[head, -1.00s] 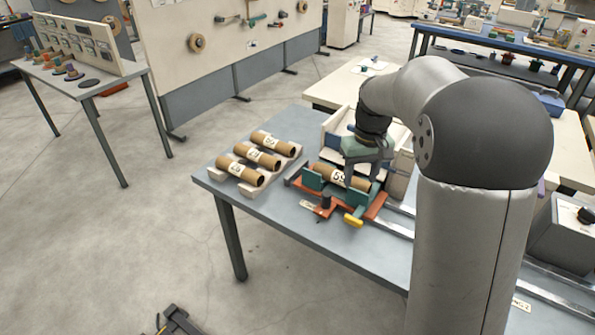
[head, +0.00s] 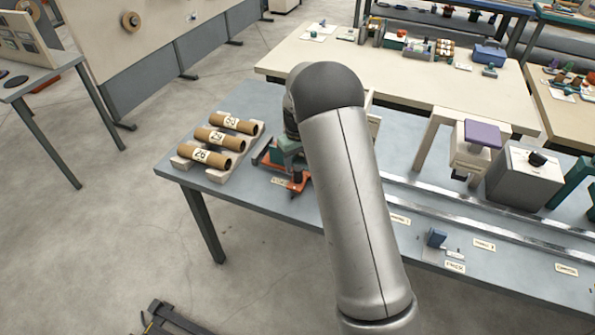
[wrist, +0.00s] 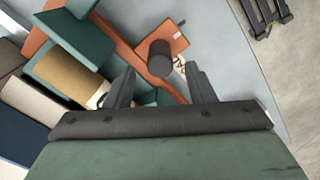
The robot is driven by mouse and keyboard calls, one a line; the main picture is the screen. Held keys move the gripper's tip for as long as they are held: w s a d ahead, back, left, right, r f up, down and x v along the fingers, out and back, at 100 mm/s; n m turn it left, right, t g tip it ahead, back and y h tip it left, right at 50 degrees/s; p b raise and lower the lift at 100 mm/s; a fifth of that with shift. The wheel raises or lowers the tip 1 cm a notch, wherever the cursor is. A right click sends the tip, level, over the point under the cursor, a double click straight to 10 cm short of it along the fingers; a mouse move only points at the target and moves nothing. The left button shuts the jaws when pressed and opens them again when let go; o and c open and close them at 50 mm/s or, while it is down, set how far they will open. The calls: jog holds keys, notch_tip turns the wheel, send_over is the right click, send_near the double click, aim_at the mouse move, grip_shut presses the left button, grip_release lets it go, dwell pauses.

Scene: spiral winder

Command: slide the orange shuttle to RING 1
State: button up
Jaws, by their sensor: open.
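The orange shuttle (head: 297,186) sits at the left end of the rails, mostly hidden behind my arm in the head view. In the wrist view its orange plate (wrist: 174,30) carries a dark round knob (wrist: 160,56), teal blocks (wrist: 75,38) and a brown tube (wrist: 76,76). My gripper (wrist: 160,80) is open and empty. Its two fingers point towards the knob, which shows between and just beyond the fingertips; I see no contact. In the head view my fingers are hidden. Small labels (head: 398,218) stand along the rail; which reads RING 1 is too small to tell.
Several numbered tubes lie on a cradle (head: 190,158) left of the shuttle. Two metal rails (head: 460,228) run right along the table. A grey box with a dial (head: 525,178) and a purple-topped unit (head: 480,135) stand behind.

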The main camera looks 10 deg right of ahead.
aim_at(298, 168)
notch_tip(298, 168, down, 6)
jog(key=shift+r+p, duration=0.15)
jog(key=shift+p, duration=0.35)
grip_shut()
